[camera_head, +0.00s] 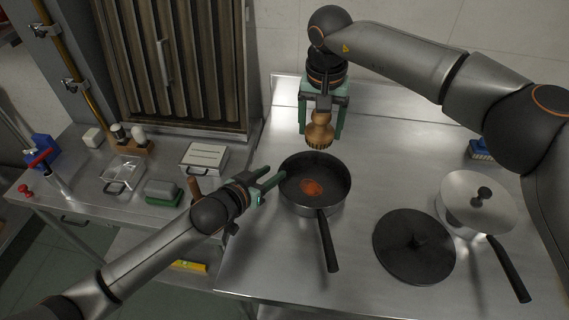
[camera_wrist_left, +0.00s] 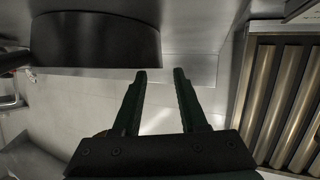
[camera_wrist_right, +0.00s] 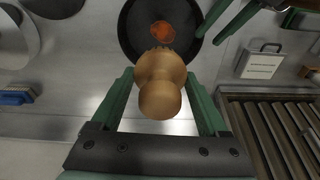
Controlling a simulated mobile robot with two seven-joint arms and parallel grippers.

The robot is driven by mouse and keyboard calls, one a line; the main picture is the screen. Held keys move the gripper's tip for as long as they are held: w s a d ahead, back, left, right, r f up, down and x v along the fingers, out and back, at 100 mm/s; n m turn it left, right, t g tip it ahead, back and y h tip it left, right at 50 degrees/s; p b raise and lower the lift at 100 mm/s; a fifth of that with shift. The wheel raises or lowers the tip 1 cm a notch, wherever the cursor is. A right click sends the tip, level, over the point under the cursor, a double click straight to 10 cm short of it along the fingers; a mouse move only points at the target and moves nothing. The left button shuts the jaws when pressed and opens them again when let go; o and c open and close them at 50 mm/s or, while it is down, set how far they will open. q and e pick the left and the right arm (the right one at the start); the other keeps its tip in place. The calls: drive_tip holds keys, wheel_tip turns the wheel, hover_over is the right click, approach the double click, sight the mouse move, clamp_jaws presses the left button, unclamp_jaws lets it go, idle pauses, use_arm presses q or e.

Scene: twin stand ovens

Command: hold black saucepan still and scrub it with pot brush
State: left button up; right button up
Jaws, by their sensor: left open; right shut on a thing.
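The black saucepan (camera_head: 300,205) stands on the steel counter with its handle towards the front and an orange-brown stain (camera_head: 312,187) inside. My left gripper (camera_head: 275,181) is open at the pan's left side. In the left wrist view the dark pan wall (camera_wrist_left: 95,40) lies just beyond its open fingertips (camera_wrist_left: 160,75), with nothing between them. My right gripper (camera_head: 322,136) is shut on the wooden pot brush (camera_head: 319,131), bristles down, above the pan's back edge. The right wrist view shows the brush (camera_wrist_right: 160,85) between the fingers, apart from the stain (camera_wrist_right: 162,31).
A black lid (camera_head: 413,250) lies right of the pan. A lidded steel pot (camera_head: 465,200) stands farther right, its handle towards the front. A blue brush (camera_head: 481,151) is at the back right. The left bench holds a green sponge (camera_head: 163,193) and a white-topped box (camera_head: 204,158).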

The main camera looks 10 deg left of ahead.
sight(282, 166)
use_arm(q)
drive_tip(key=shift+x, duration=2.9)
clamp_jaws()
drive_tip(key=shift+s+f, duration=0.1)
drive_tip(key=shift+f, duration=0.1)
